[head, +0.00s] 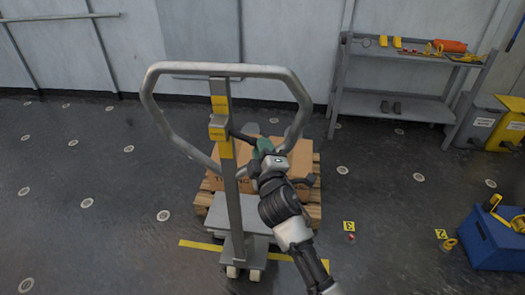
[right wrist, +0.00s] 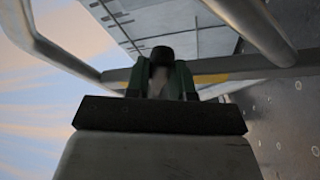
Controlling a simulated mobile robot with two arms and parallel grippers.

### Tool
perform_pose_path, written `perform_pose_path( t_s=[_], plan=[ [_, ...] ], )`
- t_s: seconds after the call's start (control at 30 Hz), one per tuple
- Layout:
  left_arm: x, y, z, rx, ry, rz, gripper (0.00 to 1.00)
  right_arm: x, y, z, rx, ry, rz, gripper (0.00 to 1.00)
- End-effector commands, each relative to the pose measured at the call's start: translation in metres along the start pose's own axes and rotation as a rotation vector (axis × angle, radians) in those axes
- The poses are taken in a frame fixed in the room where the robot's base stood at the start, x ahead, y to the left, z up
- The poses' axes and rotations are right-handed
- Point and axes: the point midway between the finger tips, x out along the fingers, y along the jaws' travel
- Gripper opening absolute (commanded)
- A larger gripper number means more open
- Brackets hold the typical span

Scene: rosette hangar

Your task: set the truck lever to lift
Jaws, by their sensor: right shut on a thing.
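The grey pallet truck (head: 236,200) stands in front of me with its looped handle (head: 230,68) upright. A dark lever (head: 242,136) sticks out to the right from the yellow-marked block (head: 217,128) on the handle post. My right gripper (head: 262,147) is at the lever's outer end, inside the handle loop. In the right wrist view the green fingers (right wrist: 162,82) are shut around the dark lever knob (right wrist: 162,56). The lever's exact setting is hard to read. My left gripper is not in view.
A cardboard box (head: 206,178) sits on a wooden pallet (head: 314,208) behind the truck. A grey shelf (head: 390,106) with tools stands at the back right. A blue crate (head: 492,240) is at the right. The floor on the left is clear.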

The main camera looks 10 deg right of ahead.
Motion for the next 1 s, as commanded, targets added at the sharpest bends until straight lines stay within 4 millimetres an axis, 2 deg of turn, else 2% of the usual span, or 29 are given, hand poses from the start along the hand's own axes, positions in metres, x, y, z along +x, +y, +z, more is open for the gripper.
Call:
perform_pose_path(
  t_s=[0.07, 0.1, 0.27, 0.53, 0.67, 1.0],
  plan=[
    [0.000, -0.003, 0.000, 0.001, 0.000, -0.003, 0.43, 0.000, -0.001, 0.000, -0.001, -0.001, -0.002, 0.00],
    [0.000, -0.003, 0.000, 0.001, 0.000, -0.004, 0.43, 0.000, -0.001, 0.000, -0.001, -0.001, -0.002, 0.26],
    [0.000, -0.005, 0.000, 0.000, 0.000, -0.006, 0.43, 0.000, 0.000, 0.000, -0.001, -0.001, -0.001, 0.49],
    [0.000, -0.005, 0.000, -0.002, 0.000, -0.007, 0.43, -0.001, 0.000, 0.000, -0.001, -0.001, -0.001, 0.49],
    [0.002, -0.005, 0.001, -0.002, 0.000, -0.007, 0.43, -0.011, -0.001, 0.001, -0.001, -0.001, -0.001, 0.49],
    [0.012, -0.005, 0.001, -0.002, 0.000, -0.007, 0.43, -0.078, -0.003, 0.001, -0.001, -0.001, -0.003, 0.49]
  ],
)
